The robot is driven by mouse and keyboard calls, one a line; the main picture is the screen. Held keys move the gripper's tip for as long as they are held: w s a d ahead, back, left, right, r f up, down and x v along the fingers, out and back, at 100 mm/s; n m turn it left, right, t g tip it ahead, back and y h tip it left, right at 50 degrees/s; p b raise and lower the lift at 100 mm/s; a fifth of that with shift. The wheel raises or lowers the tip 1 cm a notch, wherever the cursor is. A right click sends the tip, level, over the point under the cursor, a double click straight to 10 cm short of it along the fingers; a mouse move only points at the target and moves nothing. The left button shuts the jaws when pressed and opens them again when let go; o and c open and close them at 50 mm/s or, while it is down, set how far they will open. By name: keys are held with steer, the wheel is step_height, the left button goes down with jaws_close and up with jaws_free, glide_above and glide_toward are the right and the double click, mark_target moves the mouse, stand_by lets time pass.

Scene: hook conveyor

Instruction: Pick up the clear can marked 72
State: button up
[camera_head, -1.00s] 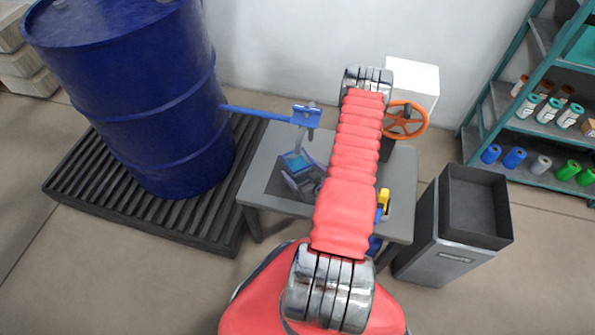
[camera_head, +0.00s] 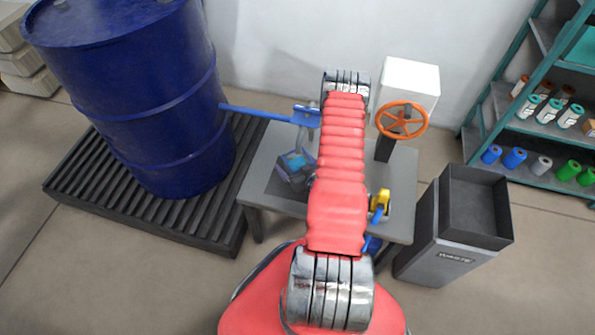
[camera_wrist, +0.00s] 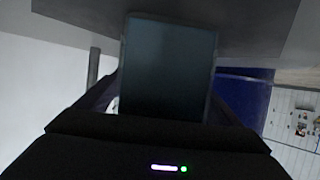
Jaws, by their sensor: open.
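I cannot make out a clear can marked 72 in either view. My gripper (camera_head: 296,166) shows small and dark, with a blue patch, over the left part of the grey table, left of my red arm. In the wrist view its jaws stand apart on either side of a dark, glassy-looking upright rectangle (camera_wrist: 170,65). I cannot tell what this rectangle is, whether it bears a number, or whether the jaws touch it.
A blue drum (camera_head: 140,100) stands on a slatted dark pallet (camera_head: 80,190) at left. An orange handwheel (camera_head: 402,120) stands at the table's back right. A yellow-and-blue item (camera_head: 380,205) is on the table (camera_head: 400,180). A waste bin (camera_head: 450,225) and a shelf with cans (camera_head: 549,111) are at right.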

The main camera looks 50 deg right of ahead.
steer(key=shift+c, duration=0.3)
steer(key=c, duration=1.8)
steer(key=shift+o, duration=0.2)
steer(key=shift+r, duration=0.15)
steer(key=shift+r, duration=1.15)
steer(key=s+a, duration=0.1)
steer(key=s, duration=0.4)
steer(key=s+a, duration=0.2)
steer(key=s, duration=0.4)
steer(key=s+a+r, duration=0.1)
steer(key=s+a, duration=0.1)
steer(key=s, duration=0.4)
steer(key=shift+s+a, duration=0.1)
steer(key=shift+a, duration=0.15)
